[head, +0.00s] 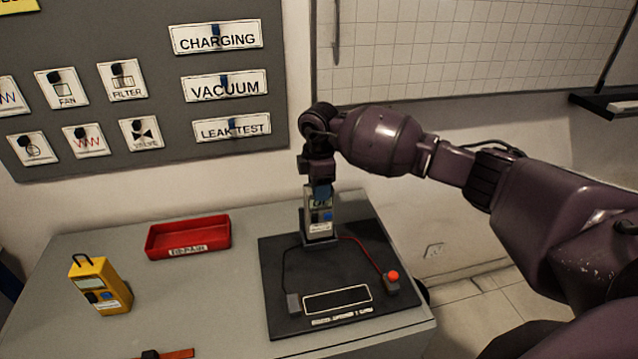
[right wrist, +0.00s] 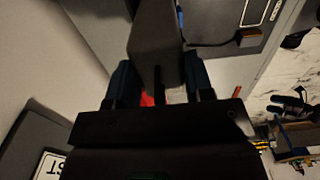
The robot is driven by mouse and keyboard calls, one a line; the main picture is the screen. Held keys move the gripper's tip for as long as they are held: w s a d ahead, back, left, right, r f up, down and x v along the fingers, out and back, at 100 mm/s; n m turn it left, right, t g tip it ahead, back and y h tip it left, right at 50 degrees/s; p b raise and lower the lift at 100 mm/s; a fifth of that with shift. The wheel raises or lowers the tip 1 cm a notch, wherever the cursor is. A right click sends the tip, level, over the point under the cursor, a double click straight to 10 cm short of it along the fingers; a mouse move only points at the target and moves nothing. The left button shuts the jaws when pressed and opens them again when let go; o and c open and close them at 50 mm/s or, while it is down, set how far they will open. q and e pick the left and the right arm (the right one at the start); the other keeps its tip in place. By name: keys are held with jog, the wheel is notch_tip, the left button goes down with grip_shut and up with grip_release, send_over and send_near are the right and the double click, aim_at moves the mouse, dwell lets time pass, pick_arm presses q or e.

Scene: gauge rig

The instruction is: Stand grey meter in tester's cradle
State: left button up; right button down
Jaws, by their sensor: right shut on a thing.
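The grey meter (head: 319,222) is upright at the back of the black tester (head: 275,262). Its lower end is at the tester's dark cradle (head: 320,242); I cannot tell whether it is fully seated. My right gripper (head: 320,190) is shut on the meter's top from above. In the right wrist view the grey meter (right wrist: 156,42) sits between the two dark fingers of the right gripper (right wrist: 160,85).
A yellow meter (head: 100,285) stands at the left of the grey table (head: 200,290). A red tray (head: 188,238) lies behind it. The tester has a red button (head: 393,276) and cables. A sign board (head: 150,110) hangs on the wall behind.

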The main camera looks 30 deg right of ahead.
jog(key=shift+f, duration=0.8)
jog(key=shift+f+b, duration=0.4)
jog(key=shift+f, duration=0.2)
jog(key=shift+c, duration=2.2)
grip_release()
jog(key=o, duration=0.4)
jog(key=shift+o, duration=0.2)
